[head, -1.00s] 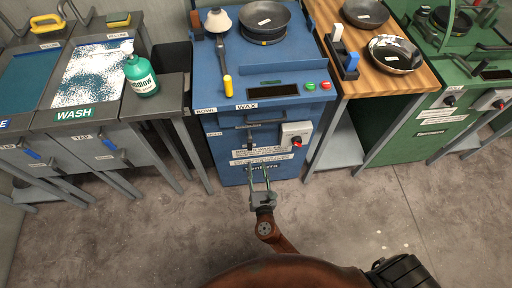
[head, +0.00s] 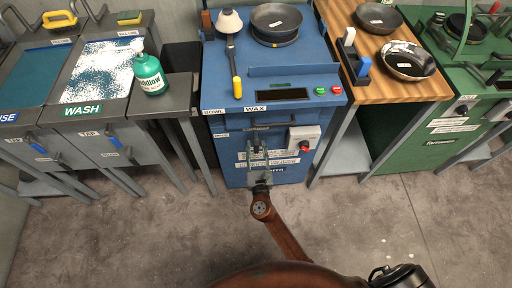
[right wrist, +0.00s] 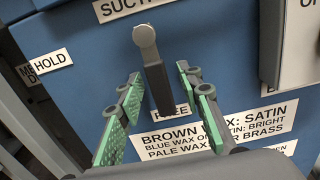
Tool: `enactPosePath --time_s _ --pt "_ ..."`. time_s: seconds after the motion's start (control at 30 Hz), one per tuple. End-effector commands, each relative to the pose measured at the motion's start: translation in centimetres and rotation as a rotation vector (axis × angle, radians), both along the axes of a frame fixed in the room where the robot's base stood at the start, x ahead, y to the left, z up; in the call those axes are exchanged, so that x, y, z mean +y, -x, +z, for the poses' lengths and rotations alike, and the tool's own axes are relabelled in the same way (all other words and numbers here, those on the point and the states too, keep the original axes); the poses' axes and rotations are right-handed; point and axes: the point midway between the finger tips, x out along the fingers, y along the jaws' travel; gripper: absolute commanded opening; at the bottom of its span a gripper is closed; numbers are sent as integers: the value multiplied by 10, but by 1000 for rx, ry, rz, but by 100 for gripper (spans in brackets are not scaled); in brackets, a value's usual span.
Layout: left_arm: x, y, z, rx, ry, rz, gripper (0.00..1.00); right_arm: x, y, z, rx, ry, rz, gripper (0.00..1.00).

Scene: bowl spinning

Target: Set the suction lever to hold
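The suction lever (right wrist: 157,82) shows in the right wrist view on the blue cabinet front, with a silver pivot at its top and a dark handle hanging down. The handle's lower end is over a partly covered label reading FREE (right wrist: 184,110). A HOLD label (right wrist: 52,60) is to the left of the lever. My right gripper (right wrist: 158,76) is open, one green-padded finger on each side of the handle, with gaps visible. In the head view my right gripper (head: 257,148) is at the cabinet front, largely covering the lever. My left gripper is not in view.
A grey box with a red knob (head: 304,138) juts out right of the lever. The blue cabinet's top (head: 215,85) carries a dark bowl (head: 276,18) and a yellow-handled tool (head: 235,75). A wash bench (head: 52,112) stands left, a wooden table (head: 425,88) right.

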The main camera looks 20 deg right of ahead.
Motion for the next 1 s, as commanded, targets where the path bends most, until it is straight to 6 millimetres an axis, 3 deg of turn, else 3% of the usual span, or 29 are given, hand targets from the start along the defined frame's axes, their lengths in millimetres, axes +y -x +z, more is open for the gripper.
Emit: enactPosePath --time_s 0.1,0.6,1.0 --pt "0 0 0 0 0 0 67 0 0 0 0 0 0 33" --pt "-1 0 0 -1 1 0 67 0 0 0 0 0 1 0" --pt "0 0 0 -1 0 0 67 0 1 0 1 0 1 0"
